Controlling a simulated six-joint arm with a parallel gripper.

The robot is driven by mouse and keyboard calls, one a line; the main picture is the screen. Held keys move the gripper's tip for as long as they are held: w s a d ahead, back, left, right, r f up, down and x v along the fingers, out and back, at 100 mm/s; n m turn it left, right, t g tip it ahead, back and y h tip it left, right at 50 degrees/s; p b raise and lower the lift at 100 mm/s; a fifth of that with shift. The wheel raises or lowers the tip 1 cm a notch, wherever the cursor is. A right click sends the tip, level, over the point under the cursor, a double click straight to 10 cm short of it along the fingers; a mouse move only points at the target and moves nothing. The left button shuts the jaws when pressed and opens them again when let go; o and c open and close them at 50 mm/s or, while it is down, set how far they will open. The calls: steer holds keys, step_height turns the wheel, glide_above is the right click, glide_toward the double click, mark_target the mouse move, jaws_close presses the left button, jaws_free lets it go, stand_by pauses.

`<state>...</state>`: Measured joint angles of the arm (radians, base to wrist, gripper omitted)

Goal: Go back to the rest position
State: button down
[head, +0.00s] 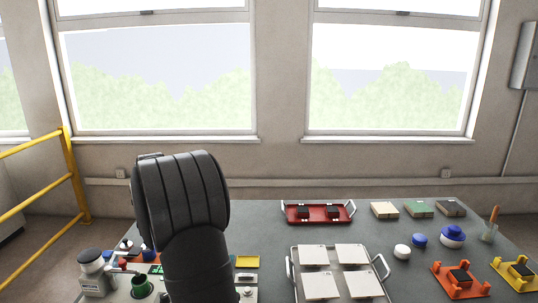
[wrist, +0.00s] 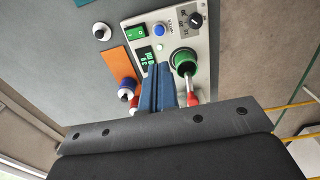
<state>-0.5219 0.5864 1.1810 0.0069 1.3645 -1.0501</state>
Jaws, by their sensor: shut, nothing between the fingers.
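My gripper (wrist: 158,68) shows in the wrist view with its two blue fingers together and nothing between them. The fingertips are over the lower edge of a pale control panel (wrist: 204,72), beside a small green display (wrist: 147,57) and a green round part (wrist: 184,60). I cannot tell how far above the panel they are. In the head view my dark arm stands upright left of centre, and the gripper is hidden there.
A yellow railing (head: 73,175) stands at left. Windows are behind.

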step_height(320, 180, down, 7)
step_height(320, 180, up, 9)
steer(key=shift+r, duration=0.2)
stand_by(1.5)
